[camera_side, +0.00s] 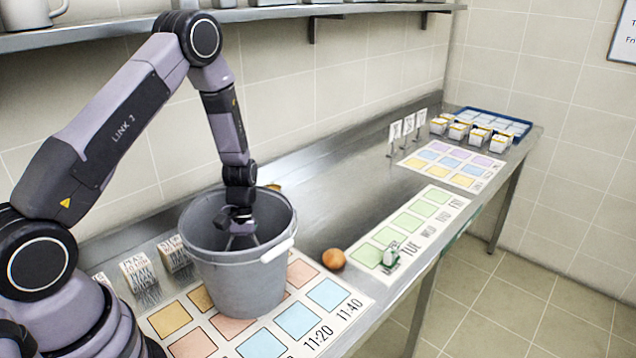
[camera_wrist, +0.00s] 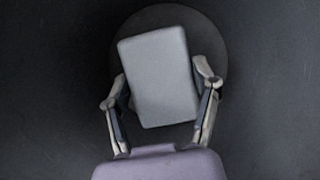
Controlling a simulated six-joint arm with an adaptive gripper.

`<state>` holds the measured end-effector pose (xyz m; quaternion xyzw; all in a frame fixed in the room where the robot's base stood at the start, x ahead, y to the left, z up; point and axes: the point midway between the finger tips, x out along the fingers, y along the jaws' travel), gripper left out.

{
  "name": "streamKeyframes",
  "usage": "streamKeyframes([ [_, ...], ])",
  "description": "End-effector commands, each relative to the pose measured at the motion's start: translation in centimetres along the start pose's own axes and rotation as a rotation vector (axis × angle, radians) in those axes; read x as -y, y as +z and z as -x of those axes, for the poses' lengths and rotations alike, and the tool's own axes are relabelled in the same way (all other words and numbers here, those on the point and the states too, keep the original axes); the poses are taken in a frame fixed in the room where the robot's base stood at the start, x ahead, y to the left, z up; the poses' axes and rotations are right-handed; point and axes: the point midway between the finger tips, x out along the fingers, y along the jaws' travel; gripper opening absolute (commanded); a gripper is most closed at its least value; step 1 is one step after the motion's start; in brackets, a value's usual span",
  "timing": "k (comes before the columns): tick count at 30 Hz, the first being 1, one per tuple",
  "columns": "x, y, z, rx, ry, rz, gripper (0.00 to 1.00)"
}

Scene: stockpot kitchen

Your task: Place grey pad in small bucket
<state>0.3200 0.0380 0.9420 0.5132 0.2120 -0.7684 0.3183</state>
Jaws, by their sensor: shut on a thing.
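A large grey bucket (camera_side: 238,282) stands on the mat with coloured squares at the front of the steel counter. My gripper (camera_side: 243,235) reaches down into its mouth, below the rim. In the wrist view my gripper (camera_wrist: 160,95) is shut on a grey pad (camera_wrist: 158,75), with one finger at each side of it. The pad is a rounded rectangle, slightly tilted in the picture, and a dark round surface shows behind it. The bucket's front wall hides the fingertips and the pad in the side view. I cannot tell whether the pad touches the bucket's floor.
An orange-brown ball (camera_side: 334,259) and a small white-and-green item (camera_side: 391,255) lie right of the bucket. White cards (camera_side: 139,274) stand at its left. Small white tubs (camera_side: 459,130) and a blue tray (camera_side: 497,119) are at the far end. A shelf (camera_side: 270,13) runs above.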

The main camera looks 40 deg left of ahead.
Motion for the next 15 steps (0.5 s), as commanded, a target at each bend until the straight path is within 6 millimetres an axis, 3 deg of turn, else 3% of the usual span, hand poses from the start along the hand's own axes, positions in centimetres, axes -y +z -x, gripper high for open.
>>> streamKeyframes([
  [7, 0.0, -1.3, -3.1, 0.001, -0.001, 0.001, 0.33],
  [15, 0.0, -1.4, -3.4, 0.000, 0.000, 0.001, 0.33],
])
